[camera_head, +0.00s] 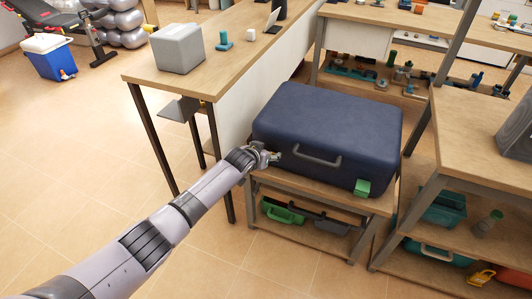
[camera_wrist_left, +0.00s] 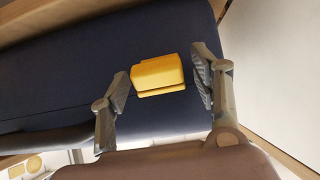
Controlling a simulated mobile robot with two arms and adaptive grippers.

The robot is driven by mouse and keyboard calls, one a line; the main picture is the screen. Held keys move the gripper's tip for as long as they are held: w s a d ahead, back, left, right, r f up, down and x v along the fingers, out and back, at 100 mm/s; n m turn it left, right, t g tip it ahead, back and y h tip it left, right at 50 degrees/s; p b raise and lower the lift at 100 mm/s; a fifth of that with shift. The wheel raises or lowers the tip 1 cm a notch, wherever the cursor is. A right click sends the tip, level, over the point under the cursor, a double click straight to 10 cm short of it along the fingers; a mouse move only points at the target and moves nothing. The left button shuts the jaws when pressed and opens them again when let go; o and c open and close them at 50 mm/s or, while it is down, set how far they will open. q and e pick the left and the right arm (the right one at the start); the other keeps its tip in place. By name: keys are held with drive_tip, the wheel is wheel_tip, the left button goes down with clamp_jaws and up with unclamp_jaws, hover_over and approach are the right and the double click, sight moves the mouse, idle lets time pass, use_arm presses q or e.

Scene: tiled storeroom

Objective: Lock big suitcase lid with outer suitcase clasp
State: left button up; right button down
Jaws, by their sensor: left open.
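The big dark blue suitcase (camera_head: 330,115) lies flat on a low wooden rack, its lid down. A grey handle (camera_head: 316,156) is on its front. A green clasp (camera_head: 362,187) sits at the front right. My left gripper (camera_head: 272,156) is at the front left of the suitcase. In the left wrist view a yellow clasp (camera_wrist_left: 158,72) on the blue side lies between the two spread fingers of my left gripper (camera_wrist_left: 161,80). I see a gap at the right finger; contact at the left is unclear. The gripper hides this clasp in the head view. My right gripper is out of view.
The rack's wooden top (camera_head: 290,184) shows in front of the suitcase, with green and grey cases below. A desk (camera_head: 215,75) with a grey box (camera_head: 178,48) stands to the left, wooden shelves (camera_head: 495,140) to the right. The tiled floor in front is clear.

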use_arm(q)
drive_tip(key=shift+s, duration=0.1)
drive_tip(key=v, duration=1.2)
idle(0.4)
